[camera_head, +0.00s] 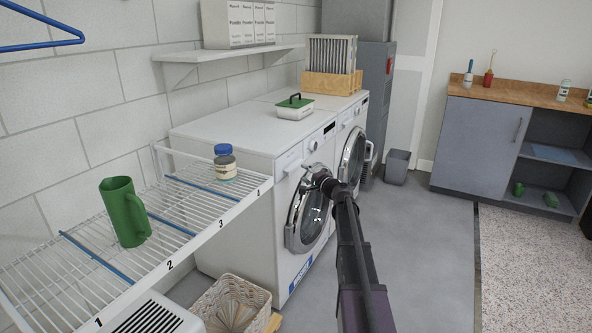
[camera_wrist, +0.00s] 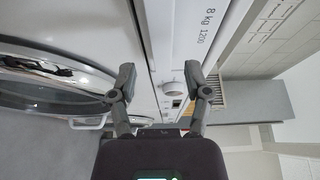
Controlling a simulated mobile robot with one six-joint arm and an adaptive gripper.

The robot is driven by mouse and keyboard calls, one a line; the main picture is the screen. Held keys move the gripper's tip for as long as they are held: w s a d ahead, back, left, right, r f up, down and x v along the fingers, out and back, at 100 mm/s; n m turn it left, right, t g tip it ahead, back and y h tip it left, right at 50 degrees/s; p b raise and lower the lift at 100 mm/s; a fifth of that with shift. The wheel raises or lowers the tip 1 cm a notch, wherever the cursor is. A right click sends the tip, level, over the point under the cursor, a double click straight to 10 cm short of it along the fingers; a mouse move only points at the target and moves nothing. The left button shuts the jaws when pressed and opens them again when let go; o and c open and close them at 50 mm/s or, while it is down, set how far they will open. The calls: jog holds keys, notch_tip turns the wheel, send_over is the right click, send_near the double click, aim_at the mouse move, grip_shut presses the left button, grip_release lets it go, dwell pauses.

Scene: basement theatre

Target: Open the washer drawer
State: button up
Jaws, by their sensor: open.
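The near white washer (camera_head: 240,150) stands against the wall, with its drawer front (camera_head: 292,163) at the left end of its control panel. The drawer appears closed. The washer's panel (camera_wrist: 205,25) runs sideways there, with a knob (camera_wrist: 172,88) visible beyond the fingers. Contact with the washer cannot be told.
A wire shelf (camera_head: 225,212) holds a green pitcher (camera_head: 124,212) and a blue-lidded jar (camera_head: 225,165). A wicker basket (camera_head: 232,305) sits below it. A second machine (camera_head: 352,150) stands beyond. The floor right of my arm is clear.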

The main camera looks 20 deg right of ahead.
aim_at(296, 168)
jog(key=shift+x, duration=2.75)
grip_shut()
